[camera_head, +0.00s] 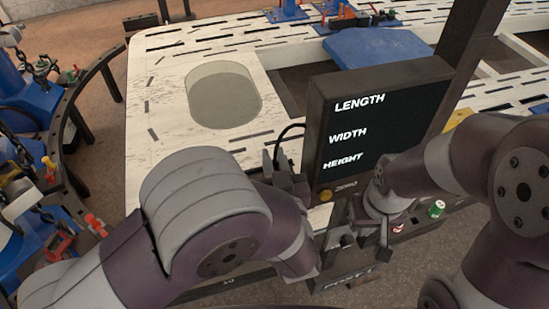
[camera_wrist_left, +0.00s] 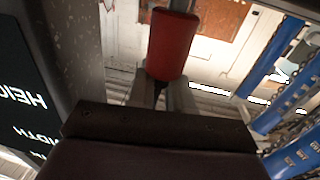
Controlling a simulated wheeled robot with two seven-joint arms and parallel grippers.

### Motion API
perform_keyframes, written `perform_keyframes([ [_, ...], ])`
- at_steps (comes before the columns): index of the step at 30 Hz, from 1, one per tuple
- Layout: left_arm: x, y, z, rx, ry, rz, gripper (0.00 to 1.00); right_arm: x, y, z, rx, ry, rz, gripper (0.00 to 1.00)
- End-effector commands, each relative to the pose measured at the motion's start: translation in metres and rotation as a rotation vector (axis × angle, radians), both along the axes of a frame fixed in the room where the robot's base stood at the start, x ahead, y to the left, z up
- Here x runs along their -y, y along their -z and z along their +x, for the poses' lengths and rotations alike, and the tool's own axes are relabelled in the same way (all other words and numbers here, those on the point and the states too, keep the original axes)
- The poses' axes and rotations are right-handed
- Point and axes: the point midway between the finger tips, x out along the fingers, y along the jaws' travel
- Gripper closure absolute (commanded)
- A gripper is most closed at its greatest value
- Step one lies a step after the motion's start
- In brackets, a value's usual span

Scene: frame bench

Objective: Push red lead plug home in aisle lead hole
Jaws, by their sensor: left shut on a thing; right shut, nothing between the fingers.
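In the left wrist view, the red lead plug (camera_wrist_left: 172,45) is a red cylinder between the fingertips of my left gripper (camera_wrist_left: 161,88), which is shut on it. A dark strip runs on from its far end. In the head view my left gripper (camera_head: 284,170) is beside the left edge of the dark display, near a thin black cable (camera_head: 288,131). I cannot make out the red plug in the head view. My right gripper (camera_head: 366,236) is shut and empty, below the display in front of the bench. I cannot pick out the aisle lead hole in either view.
The display (camera_head: 375,125) reads LENGTH, WIDTH and HEIGHT and stands close to both grippers. The pale slotted bench (camera_head: 160,110) has a round-ended panel (camera_head: 224,95). A green item (camera_head: 437,209) lies right of my right gripper. Blue fixtures (camera_wrist_left: 270,60) show in the wrist view.

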Motion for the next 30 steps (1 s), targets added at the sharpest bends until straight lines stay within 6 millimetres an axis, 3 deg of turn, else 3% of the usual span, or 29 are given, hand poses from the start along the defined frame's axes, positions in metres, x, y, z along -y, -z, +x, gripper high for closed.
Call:
perform_keyframes([
  [20,0.0,0.018,0.0,0.0,0.0,0.001,1.0,0.0,0.014,0.0,0.0,0.0,0.0,1.0],
  [21,0.0,0.017,0.0,0.0,0.0,0.0,0.68,0.0,0.013,0.0,0.0,0.0,0.0,1.0],
  [23,0.0,0.016,0.0,0.0,0.0,0.0,0.51,0.0,0.013,0.0,0.0,0.0,0.0,1.0],
  [30,0.0,0.017,0.0,0.0,0.0,0.001,0.51,0.0,0.013,0.0,0.0,0.0,0.0,1.0],
])
